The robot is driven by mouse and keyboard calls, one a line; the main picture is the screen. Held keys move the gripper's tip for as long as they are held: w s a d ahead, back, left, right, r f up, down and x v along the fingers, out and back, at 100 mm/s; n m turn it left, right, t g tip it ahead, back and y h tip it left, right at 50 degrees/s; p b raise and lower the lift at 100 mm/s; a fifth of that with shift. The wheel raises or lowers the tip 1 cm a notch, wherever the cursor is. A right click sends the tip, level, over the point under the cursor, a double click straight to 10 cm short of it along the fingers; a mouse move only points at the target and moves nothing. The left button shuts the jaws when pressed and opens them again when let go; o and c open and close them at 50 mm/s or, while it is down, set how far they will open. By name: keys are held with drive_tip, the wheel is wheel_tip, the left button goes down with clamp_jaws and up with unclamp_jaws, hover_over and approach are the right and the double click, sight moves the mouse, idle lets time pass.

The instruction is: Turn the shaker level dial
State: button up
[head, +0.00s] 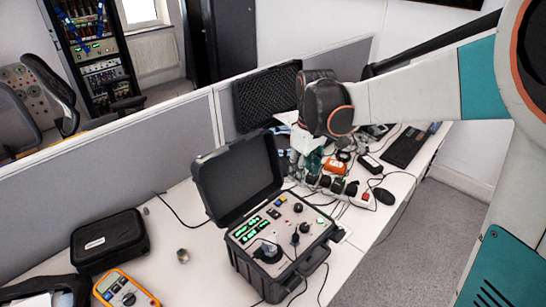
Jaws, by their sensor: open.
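The shaker unit is an open black case (236,262) on the white desk, with its lid (238,178) raised toward the back left. Its grey panel carries green displays (248,229), a round black shaker head (268,252) and small black knobs, one at the back (298,208) and one on the right (304,227). The labels are too small to tell which knob is the level dial. My gripper (290,162) hangs below my wrist, behind and right of the raised lid, apart from the panel. It is open; its fingers are small and partly lost among the clutter.
A power strip (338,187), cables and a mouse (384,196) lie behind the case. A black pouch (108,240) and an orange multimeter (125,290) are at the left. A small metal piece (183,256) sits on clear desk left of the case. A grey partition (110,185) runs behind.

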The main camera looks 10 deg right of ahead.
sight(299, 206)
drive_tip(key=shift+n+g, duration=0.4)
drive_tip(key=w+f+b, duration=0.1)
drive_tip(key=f, duration=0.4)
drive_tip(key=f+b, duration=0.1)
drive_tip(key=f, duration=0.4)
drive_tip(key=w+f+b, duration=0.1)
drive_tip(key=f, duration=0.5)
drive_tip(key=shift+w+b, duration=0.3)
drive_tip(key=shift+b, duration=0.1)
clamp_jaws()
